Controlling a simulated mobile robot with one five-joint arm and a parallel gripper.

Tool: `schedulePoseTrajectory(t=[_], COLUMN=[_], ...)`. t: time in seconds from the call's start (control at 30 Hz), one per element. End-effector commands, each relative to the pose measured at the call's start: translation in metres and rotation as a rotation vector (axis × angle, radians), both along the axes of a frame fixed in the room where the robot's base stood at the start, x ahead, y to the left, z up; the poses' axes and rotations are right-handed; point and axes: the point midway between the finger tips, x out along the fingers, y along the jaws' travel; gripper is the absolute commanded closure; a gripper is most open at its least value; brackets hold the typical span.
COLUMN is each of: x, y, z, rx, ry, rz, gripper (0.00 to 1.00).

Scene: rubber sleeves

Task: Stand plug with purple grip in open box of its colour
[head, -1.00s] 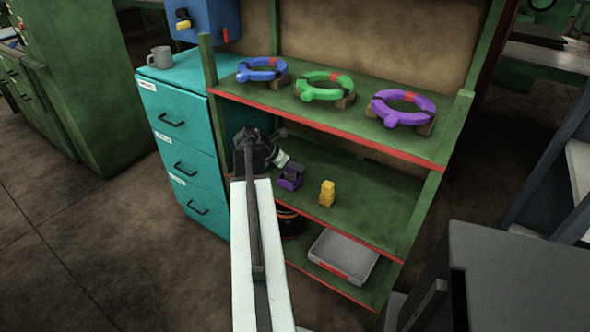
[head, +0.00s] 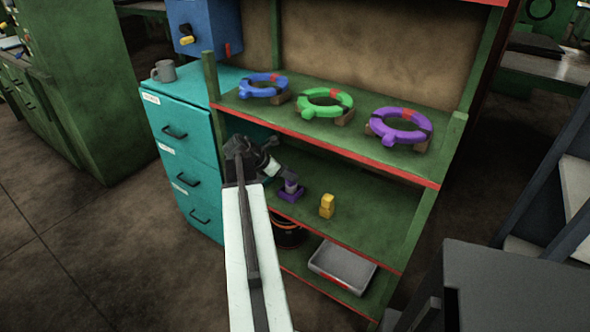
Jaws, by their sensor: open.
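A small purple open box (head: 291,196) sits on the middle green shelf, left of the yellow piece. A paler purple block (head: 291,186), which looks like the plug's grip, stands upright in or on this box; its lower end is hidden. My gripper (head: 289,176) reaches in from the left, with its dark end just above the purple block. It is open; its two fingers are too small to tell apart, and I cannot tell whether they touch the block.
A yellow stacked piece (head: 327,206) stands just right on the same shelf. Blue (head: 263,91), green (head: 325,109) and purple (head: 385,136) rings lie on the shelf above. A grey tray (head: 343,270) lies below. Teal drawers (head: 183,140) stand left. The middle shelf's right side is clear.

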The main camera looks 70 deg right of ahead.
Motion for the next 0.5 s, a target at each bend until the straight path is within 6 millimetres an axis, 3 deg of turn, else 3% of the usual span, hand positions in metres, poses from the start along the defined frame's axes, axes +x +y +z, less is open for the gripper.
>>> schedulePoseTrajectory(t=[0.03,0.2,0.5], x=[0.005,0.021,0.030], y=[0.009,0.029,0.040], z=[0.021,0.043,0.051], rx=[0.000,0.000,0.000], ry=[0.000,0.000,-0.001], rz=[0.001,0.001,-0.001], gripper=[0.47,0.47,0.47])
